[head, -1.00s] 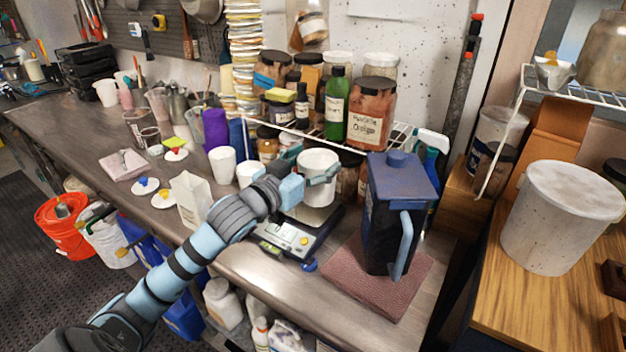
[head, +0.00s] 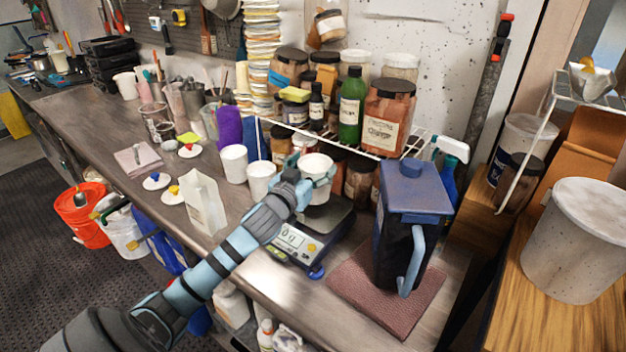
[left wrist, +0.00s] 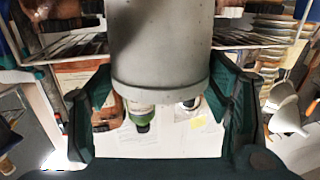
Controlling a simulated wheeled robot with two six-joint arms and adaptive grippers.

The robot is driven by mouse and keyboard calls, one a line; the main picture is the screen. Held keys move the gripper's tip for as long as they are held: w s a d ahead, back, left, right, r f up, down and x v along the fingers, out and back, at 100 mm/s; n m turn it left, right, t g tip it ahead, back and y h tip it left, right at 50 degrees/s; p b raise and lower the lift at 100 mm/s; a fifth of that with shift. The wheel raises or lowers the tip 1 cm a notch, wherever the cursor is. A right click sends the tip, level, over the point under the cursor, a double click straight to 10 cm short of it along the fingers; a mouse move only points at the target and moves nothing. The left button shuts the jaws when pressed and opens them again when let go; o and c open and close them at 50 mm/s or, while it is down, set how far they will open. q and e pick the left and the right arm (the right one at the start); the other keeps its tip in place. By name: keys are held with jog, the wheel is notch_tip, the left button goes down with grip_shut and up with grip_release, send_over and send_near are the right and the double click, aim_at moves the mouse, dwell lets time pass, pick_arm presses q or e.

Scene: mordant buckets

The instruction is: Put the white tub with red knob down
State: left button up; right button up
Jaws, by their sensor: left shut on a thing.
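The white tub (head: 319,166) is in my left gripper (head: 314,177) in the head view, over the back of the digital scale (head: 297,240). The fingers close around its sides, and the tub looks upright. I cannot tell whether its base touches the scale plate. No red knob shows on it. In the left wrist view the tub (left wrist: 162,45) is a large grey-white cylinder between the two dark fingers (left wrist: 160,105). My right gripper is not in view.
The blue lidded jug (head: 412,215) stands on a reddish cloth (head: 350,290) right of the scale. Two white cups (head: 234,163) stand to the left. Behind are jars, a green bottle (head: 351,105) and a wire shelf (head: 400,143). Bare bench (head: 245,272) shows in front.

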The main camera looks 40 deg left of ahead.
pick_arm(q)
jog(key=shift+s+f, duration=0.1)
jog(key=shift+f, duration=1.1)
jog(key=shift+f, duration=0.1)
jog(key=o, duration=1.6)
jog(key=shift+s+d, duration=0.1)
jog(key=shift+s, duration=0.15)
jog(key=v, duration=1.1)
jog(key=shift+s+d, duration=0.1)
jog(key=shift+s, duration=0.1)
